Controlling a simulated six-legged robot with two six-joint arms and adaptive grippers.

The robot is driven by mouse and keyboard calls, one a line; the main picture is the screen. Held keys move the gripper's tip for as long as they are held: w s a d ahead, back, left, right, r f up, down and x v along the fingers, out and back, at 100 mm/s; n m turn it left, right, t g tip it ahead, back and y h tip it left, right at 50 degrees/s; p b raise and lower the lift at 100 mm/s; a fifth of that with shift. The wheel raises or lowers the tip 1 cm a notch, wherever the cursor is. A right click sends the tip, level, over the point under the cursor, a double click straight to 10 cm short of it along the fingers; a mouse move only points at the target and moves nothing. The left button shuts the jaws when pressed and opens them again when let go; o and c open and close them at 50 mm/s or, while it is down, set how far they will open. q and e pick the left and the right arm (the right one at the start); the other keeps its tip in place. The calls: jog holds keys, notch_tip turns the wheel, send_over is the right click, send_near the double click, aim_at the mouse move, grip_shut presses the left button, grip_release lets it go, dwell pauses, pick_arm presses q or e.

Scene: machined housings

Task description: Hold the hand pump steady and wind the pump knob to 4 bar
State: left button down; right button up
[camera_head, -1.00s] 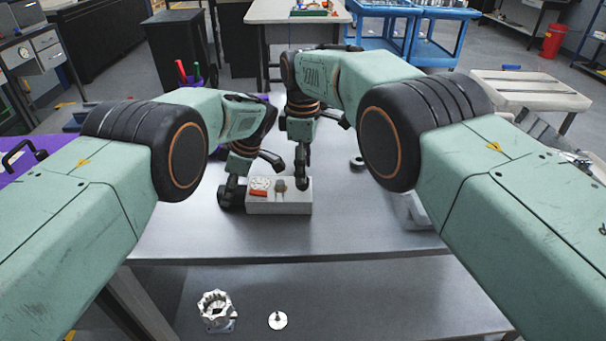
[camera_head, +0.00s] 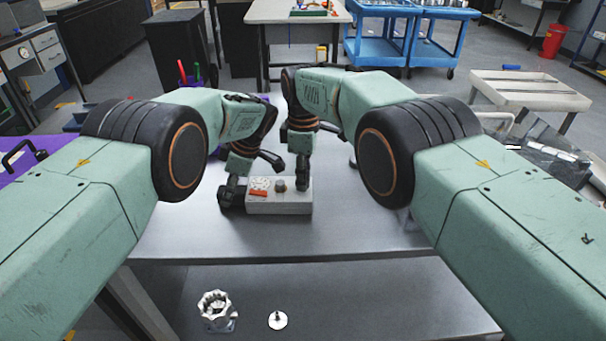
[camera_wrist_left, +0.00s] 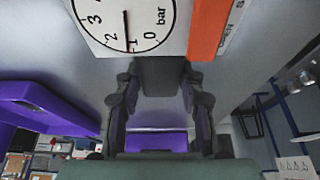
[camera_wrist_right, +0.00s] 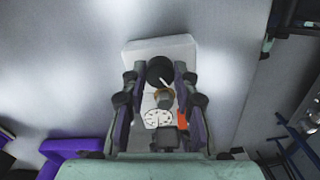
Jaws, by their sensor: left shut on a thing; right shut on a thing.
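The hand pump (camera_head: 290,208) is a pale grey box on the metal table, with a round white gauge and a red-orange label (camera_wrist_left: 207,28) on top. The gauge (camera_wrist_left: 120,20) shows its needle near the 1 mark in the left wrist view. My left gripper (camera_head: 232,197) is shut on the pump's left end. The black pump knob (camera_wrist_right: 160,70) with a white mark sits between the fingers of my right gripper (camera_wrist_right: 159,78), which is shut on it. In the head view, my right gripper (camera_head: 302,182) hides this knob. A smaller grey knob (camera_head: 280,185) stands beside the gauge.
A silver handwheel-like part (camera_head: 216,308) and a small round disc part (camera_head: 278,320) lie on a lower surface in front. The table (camera_head: 300,238) is clear in front of the pump. A purple surface (camera_head: 20,165) is at the left.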

grip_shut()
jog(key=shift+m, duration=0.4)
jog(key=m, duration=0.3)
jog(key=shift+m, duration=0.4)
jog(key=shift+a+m, duration=0.1)
jog(key=shift+m, duration=2.1)
jog(key=o, duration=0.8)
grip_release()
jog(key=shift+c, duration=0.2)
jog(key=shift+r, duration=0.1)
